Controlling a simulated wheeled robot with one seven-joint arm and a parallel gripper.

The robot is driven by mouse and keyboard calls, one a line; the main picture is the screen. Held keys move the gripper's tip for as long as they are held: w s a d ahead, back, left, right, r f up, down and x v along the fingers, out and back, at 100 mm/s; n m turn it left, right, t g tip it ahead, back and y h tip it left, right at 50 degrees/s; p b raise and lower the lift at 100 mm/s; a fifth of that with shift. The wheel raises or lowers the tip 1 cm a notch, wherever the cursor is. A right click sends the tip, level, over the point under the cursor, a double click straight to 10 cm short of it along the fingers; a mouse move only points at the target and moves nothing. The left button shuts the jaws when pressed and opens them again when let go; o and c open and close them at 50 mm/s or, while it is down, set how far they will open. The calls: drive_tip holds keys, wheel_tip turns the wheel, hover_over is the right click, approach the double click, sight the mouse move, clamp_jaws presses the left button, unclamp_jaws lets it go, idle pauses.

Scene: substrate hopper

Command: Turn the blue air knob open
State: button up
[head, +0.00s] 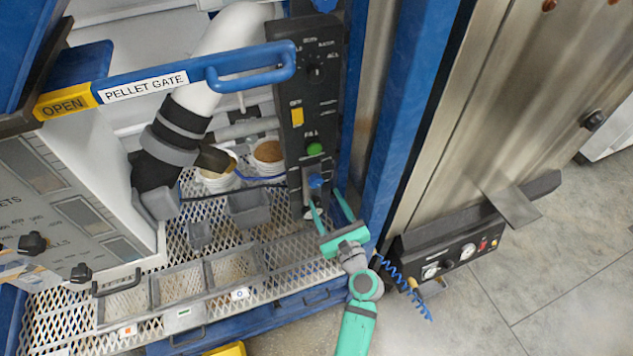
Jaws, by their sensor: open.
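The blue air knob (316,182) sits near the bottom of the upright black control panel (312,110), below a green button (314,149). My teal gripper (326,199) is open, with its two fingers pointing up toward the panel. The left fingertip is just below the knob and the right fingertip is to its right. The gap between the fingers looks empty. I cannot tell whether either finger touches the knob. The knob's turned position is too small to read.
A blue pellet gate handle (250,62) crosses above left. White buckets (268,158) and grey bins (250,207) stand on mesh left of the panel. A blue post (408,110) rises close on the right. A black gauge box (450,258) and coiled blue hose (405,287) lie lower right.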

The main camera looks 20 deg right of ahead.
sight(317, 185)
drive_tip(key=w, duration=0.8)
drive_tip(key=shift+w+a, duration=0.15)
drive_tip(key=shift+w, duration=0.1)
drive_tip(key=c, duration=1)
